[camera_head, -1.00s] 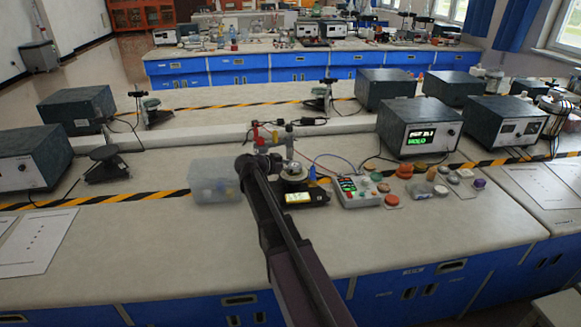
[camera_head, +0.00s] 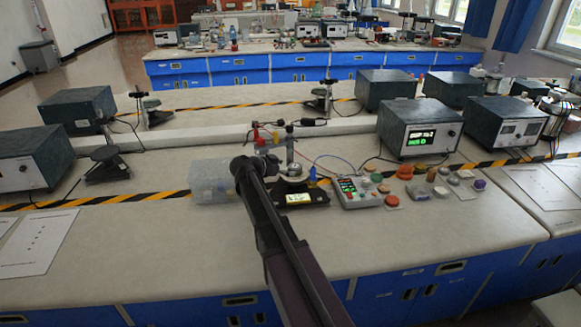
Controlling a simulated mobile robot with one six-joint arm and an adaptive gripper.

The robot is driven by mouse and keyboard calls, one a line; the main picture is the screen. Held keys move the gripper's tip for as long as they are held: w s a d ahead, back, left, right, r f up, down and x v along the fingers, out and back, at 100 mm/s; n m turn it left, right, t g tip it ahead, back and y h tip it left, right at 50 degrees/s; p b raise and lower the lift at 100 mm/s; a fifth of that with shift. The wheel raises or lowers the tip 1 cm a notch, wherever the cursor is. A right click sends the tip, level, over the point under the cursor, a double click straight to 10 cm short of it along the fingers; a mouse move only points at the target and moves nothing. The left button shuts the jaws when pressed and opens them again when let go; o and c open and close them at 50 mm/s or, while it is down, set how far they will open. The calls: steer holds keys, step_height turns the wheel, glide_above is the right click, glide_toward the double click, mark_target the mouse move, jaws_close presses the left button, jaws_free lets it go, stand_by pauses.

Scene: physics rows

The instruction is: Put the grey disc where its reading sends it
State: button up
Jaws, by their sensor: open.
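A small grey round thing (camera_head: 293,170), which looks like the grey disc, sits on top of a black device (camera_head: 312,198) with a lit yellowish display. My arm reaches up from the bottom of the view, and its end with my gripper (camera_head: 262,164) is just left of the black device. My gripper's fingers are too dark and small to make out, and nothing shows held in it. A meter box (camera_head: 419,128) behind to the right has a lit display with green text, too small to read surely. A control box (camera_head: 358,191) with green lit digits stands right of the black device.
A clear plastic bin (camera_head: 209,183) stands left of my arm's end. Several coloured and grey discs (camera_head: 405,172) lie right of the control box. Thin wires run behind it. Striped tape (camera_head: 150,197) crosses the bench. The front bench top (camera_head: 420,240) is bare.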

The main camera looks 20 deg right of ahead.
steer(key=p+v, duration=0.4)
steer(key=v, duration=0.8)
stand_by(0.4)
steer(key=s+f+n+y, duration=0.2)
steer(key=s, duration=0.2)
steer(key=s+a+f+n+g+y, duration=0.1)
steer(key=s+f+n+y, duration=0.1)
steer(key=s+f+n, duration=0.1)
steer(key=s+a+f+n+y, duration=0.1)
steer(key=s+f+n+y, duration=0.1)
steer(key=s, duration=0.4)
steer(key=shift+s+a+f+n+g+y, duration=0.15)
steer(key=shift+f+n+g+y, duration=0.3)
steer(key=shift+f, duration=0.25)
steer(key=s+a+f+n+y, duration=0.1)
steer(key=s+a+n+y, duration=0.1)
steer(key=s, duration=0.1)
steer(key=s+a+f+n+y, duration=0.1)
steer(key=s+a+n+y, duration=0.1)
steer(key=s+n, duration=0.1)
steer(key=s+a+f+n+g+y, duration=0.1)
steer(key=s+a+n+y, duration=0.1)
steer(key=s+n, duration=0.1)
steer(key=shift+s+a, duration=0.3)
steer(key=shift+s, duration=0.25)
steer(key=shift+s+a+y, duration=0.2)
steer(key=shift+y, duration=0.05)
